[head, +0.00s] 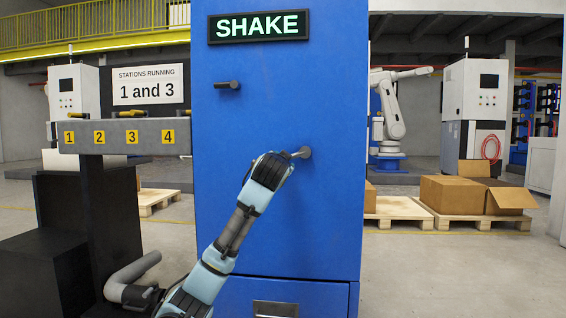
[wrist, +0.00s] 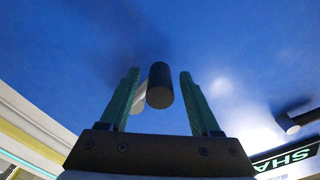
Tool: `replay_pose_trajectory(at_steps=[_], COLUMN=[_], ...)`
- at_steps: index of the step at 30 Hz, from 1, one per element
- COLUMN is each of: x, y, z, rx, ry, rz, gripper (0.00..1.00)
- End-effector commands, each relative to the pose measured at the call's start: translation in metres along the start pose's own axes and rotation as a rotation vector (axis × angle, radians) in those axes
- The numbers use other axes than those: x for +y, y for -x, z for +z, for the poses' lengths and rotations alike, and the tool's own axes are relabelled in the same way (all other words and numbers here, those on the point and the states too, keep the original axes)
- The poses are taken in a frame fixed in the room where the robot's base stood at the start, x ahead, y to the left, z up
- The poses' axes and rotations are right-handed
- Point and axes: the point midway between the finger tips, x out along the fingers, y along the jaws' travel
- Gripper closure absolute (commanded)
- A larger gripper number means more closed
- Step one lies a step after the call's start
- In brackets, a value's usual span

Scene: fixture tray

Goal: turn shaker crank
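The shaker is a tall blue cabinet (head: 335,210) with a lit SHAKE sign (head: 258,27). A grey crank end (head: 303,152) shows on its front, just right of my gripper (head: 285,158); the rest of it is hidden behind the gripper. In the wrist view, a dark cylindrical handle (wrist: 160,86) with a pale grey piece (wrist: 140,98) behind it lies between the green fingers of my gripper (wrist: 159,72). The fingers are open, with a gap on each side of the handle. I cannot tell how deep the handle sits between them.
A second dark peg (head: 228,85) sticks out of the cabinet at upper left; it also shows in the wrist view (wrist: 290,123). At left, a grey rail (head: 110,142) carries yellow labels 1 to 4. A sign (head: 147,85) reads "STATIONS RUNNING 1 and 3". Cardboard boxes (head: 455,194) stand at right.

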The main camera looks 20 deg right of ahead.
Motion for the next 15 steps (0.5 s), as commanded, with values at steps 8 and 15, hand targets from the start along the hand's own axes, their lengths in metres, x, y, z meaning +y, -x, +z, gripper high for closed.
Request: replay_pose_trajectory(at_steps=[8,15], x=[0.000,0.001], y=[0.002,0.034], z=[0.001,0.001], rx=[0.000,0.003], ry=[0.000,0.000], rz=[0.000,0.000], gripper=[0.36,0.36])
